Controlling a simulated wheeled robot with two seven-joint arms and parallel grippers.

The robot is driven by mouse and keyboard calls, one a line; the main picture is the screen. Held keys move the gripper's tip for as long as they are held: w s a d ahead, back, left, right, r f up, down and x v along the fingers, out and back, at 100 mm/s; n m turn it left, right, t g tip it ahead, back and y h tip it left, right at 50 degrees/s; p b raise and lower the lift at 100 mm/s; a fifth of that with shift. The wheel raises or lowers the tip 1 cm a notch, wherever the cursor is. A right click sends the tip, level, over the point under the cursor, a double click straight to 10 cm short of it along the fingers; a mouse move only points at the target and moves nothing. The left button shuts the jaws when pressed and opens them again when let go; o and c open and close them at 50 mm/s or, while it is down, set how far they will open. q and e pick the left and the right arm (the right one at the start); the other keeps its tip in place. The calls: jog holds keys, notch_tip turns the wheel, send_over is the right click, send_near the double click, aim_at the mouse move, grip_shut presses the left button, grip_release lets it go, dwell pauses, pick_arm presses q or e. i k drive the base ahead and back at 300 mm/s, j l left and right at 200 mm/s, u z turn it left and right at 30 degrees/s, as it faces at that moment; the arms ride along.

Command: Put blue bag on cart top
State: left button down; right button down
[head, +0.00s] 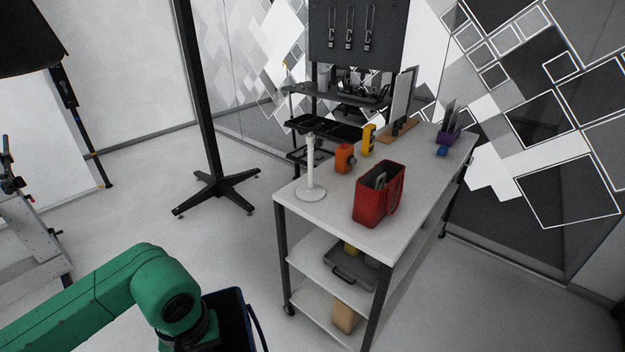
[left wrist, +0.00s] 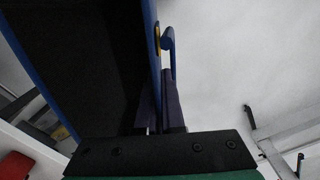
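The blue bag (head: 230,318) is at the bottom of the head view, cut off by the picture's edge, with a dark inside and a blue rim and handle. My left gripper (left wrist: 160,88) is shut on the bag's side wall near the rim; its fingertips are hidden in the head view by my green arm. In the left wrist view the bag's open dark inside (left wrist: 85,65) fills the left half. The cart's white top (head: 325,212) is right of centre in the head view, apart from the bag. My right gripper is in neither view.
On the cart top stand a red bag (head: 378,197), a white post (head: 310,168), an orange object (head: 345,158), a yellow object (head: 368,140) and a purple holder (head: 447,134). The front left corner and right side are bare. A black stand (head: 218,190) is behind.

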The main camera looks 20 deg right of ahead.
aim_at(411, 173)
jog(key=i+l, duration=0.1)
jog(key=l, duration=1)
jog(key=i+l+z, duration=0.1)
jog(key=l, duration=0.45)
jog(key=i+l, duration=0.15)
jog(key=l, duration=0.35)
jog(key=i+l+z, duration=0.1)
jog(key=l, duration=0.45)
jog(key=i+l, duration=0.1)
jog(key=l, duration=0.45)
jog(key=i+l, duration=0.1)
jog(key=l, duration=0.45)
jog(key=i+l+z, duration=0.1)
jog(key=l, duration=0.4)
